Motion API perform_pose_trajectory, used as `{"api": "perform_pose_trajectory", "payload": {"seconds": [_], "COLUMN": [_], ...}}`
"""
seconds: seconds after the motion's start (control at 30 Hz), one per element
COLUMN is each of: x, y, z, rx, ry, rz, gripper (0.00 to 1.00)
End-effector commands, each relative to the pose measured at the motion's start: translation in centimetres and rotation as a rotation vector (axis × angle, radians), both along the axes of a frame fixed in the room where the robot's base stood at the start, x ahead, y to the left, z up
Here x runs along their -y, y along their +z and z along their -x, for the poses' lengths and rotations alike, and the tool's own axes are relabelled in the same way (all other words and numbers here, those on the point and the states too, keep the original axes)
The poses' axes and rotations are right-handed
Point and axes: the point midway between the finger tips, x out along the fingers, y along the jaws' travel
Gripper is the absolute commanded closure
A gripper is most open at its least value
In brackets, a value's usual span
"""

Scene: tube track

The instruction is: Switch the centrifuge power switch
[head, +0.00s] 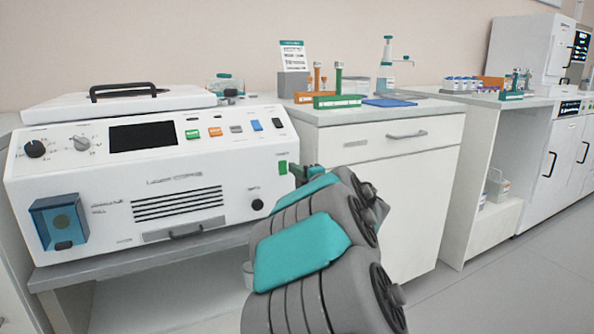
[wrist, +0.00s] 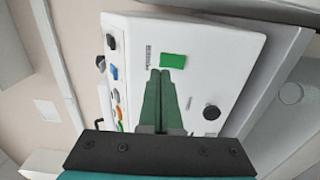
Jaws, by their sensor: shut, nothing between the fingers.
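The white centrifuge (head: 100,190) stands on a grey bench at the left of the head view, with its front panel facing me. A green rectangular switch (head: 282,168) sits at the right end of that panel. In the wrist view the green switch (wrist: 173,61) lies just beyond the fingertips. My gripper (head: 296,172) is shut and empty, with its green fingers pointing at the switch. In the wrist view the closed fingertips (wrist: 160,72) overlap the lower edge of the switch in the picture. I cannot tell whether they touch it. My arm hides part of the panel's lower right.
A black round knob (head: 257,205) is below the switch. Several coloured buttons (head: 215,131) line the panel's top right. A white cabinet (head: 400,170) with tube racks (head: 337,101) on top stands close behind my arm. Open floor (head: 500,290) lies at right.

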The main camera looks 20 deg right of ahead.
Motion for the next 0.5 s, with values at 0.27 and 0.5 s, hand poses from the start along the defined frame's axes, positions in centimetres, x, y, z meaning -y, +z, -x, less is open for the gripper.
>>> {"api": "perform_pose_trajectory", "payload": {"seconds": [0.27,0.5], "x": [0.6,0.6], "y": [0.3,0.6], "z": [5.3,8.4], "rx": [-0.005,-0.003], "ry": [-0.009,-0.006], "rz": [0.001,0.001], "gripper": [1.00,1.00]}}
